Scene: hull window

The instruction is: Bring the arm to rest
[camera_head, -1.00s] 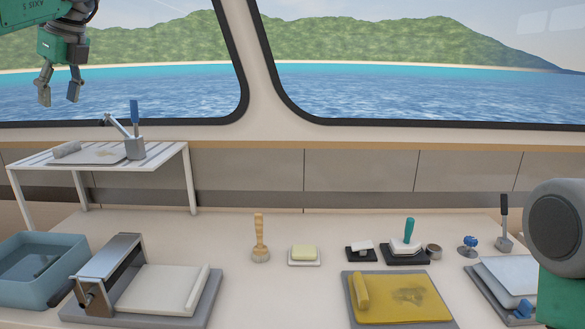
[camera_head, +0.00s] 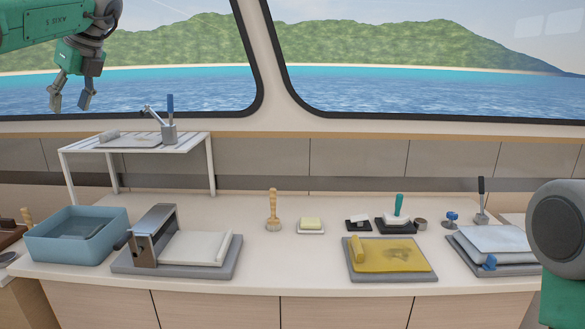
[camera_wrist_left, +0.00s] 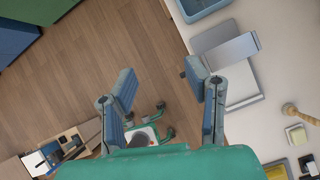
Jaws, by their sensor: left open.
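My left gripper (camera_head: 71,101) hangs at the upper left in the head view, in front of the window, with its fingers apart and nothing between them. It is above and left of the white slatted rack (camera_head: 66,160), clear of it. In the left wrist view the two fingers of my left gripper (camera_wrist_left: 160,78) are spread wide, with the wooden floor (camera_wrist_left: 90,60) and the counter's edge seen beyond them. At the right of the head view a grey round joint and a green link of my own show; my right gripper is not seen.
The counter (camera_head: 300,270) bears a blue basin (camera_head: 45,250), a roller press (camera_head: 150,235), a wooden-handled brush (camera_head: 273,212), a soap dish (camera_head: 311,226), a yellow sheet on a board (camera_head: 385,256) and a tray with a pale sheet (camera_head: 500,243). Floor lies left of the counter.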

